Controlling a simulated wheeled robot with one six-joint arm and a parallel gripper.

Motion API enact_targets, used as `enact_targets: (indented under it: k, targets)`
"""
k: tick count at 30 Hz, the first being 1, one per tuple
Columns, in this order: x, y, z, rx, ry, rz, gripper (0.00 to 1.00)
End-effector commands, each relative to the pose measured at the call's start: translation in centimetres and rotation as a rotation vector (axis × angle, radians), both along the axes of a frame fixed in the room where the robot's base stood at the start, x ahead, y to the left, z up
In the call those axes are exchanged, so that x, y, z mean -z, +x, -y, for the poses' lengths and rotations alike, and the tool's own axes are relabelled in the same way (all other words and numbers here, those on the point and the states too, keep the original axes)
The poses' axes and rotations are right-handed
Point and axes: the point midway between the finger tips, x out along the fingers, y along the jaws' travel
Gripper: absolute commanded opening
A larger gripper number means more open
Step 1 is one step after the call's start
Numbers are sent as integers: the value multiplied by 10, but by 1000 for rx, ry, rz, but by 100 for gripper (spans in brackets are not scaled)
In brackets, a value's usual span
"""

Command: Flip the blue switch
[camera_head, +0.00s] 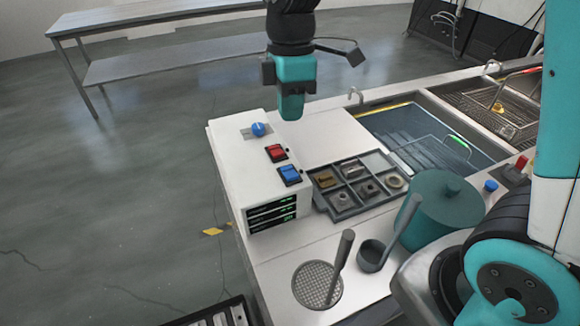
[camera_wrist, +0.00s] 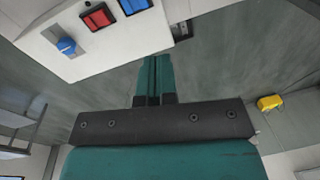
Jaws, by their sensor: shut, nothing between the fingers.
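The blue switch (camera_head: 289,175) is a rocker on the sloped top of the white control box, at the end nearest me, above the green-lit displays. It also shows at the top edge of the wrist view (camera_wrist: 133,5), partly cut off. My gripper (camera_head: 291,112) is above and behind the box's far end, apart from the switch. In the wrist view the fingertips (camera_wrist: 155,60) are together, with nothing between them. I cannot tell which way the switch is tipped.
A red switch (camera_head: 276,153) and a blue knob (camera_head: 259,129) sit farther along the same box (camera_head: 225,150). A parts tray (camera_head: 345,212), a water tank (camera_head: 430,135) and a teal lidded pot (camera_head: 440,215) stand to the right. Open floor lies left of the box.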

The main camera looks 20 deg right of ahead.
Motion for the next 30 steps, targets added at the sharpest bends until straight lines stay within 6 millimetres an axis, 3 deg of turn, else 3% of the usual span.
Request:
enact_targets:
  k: [6, 20, 23, 30]
  targets:
    - [15, 26, 7, -136, -29, -23, 0]
    - [20, 26, 7, -148, -31, -27, 0]
    - [31, 25, 7, -148, -32, -29, 0]
    - [79, 18, 7, -148, -32, -33, 0]
